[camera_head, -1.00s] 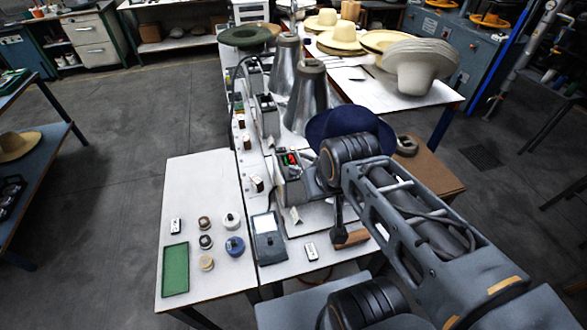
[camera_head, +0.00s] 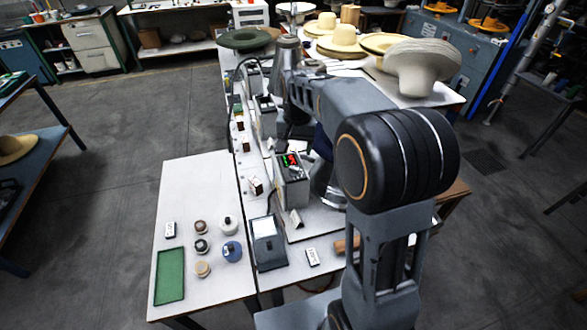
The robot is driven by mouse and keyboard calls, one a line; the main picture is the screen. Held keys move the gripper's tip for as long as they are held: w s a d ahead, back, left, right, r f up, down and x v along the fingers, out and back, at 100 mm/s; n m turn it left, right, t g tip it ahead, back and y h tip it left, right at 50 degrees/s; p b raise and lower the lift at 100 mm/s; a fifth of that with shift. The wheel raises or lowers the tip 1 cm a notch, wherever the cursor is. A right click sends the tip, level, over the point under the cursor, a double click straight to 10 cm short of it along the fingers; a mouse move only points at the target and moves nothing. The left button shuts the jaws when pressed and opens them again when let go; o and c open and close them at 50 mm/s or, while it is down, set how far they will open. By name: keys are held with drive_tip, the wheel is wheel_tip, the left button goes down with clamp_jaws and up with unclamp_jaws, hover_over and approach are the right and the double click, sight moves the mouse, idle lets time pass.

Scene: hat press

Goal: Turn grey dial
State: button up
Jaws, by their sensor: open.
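I cannot pick out a grey dial for sure. A grey control box (camera_head: 291,186) with a small red and green display stands at the table's edge, and more grey boxes (camera_head: 265,118) stand in a row behind it; any dial on them is too small to make out or hidden. My arm reaches from the lower right over the far part of the table. My gripper (camera_head: 286,132) points down near the row of boxes, behind the control box; it is open, small and dark in the picture. I cannot tell whether it touches anything.
The left table holds a green tray (camera_head: 170,276), a blue round piece (camera_head: 232,251) and several small round pieces. A box with a pale panel (camera_head: 268,243) and a white label card (camera_head: 312,257) are near the front. Hats (camera_head: 419,67) stand at the back right.

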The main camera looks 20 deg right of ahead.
sight(294, 168)
drive_tip(key=w+r+m, duration=0.3)
drive_tip(key=r, duration=0.1)
drive_tip(key=shift+m, duration=0.5)
drive_tip(key=f, duration=0.4)
drive_tip(key=f+p, duration=0.1)
drive_tip(key=f, duration=0.9)
drive_tip(key=shift+s+f, duration=0.25)
drive_tip(key=shift+s, duration=0.05)
drive_tip(key=shift+c, duration=0.3)
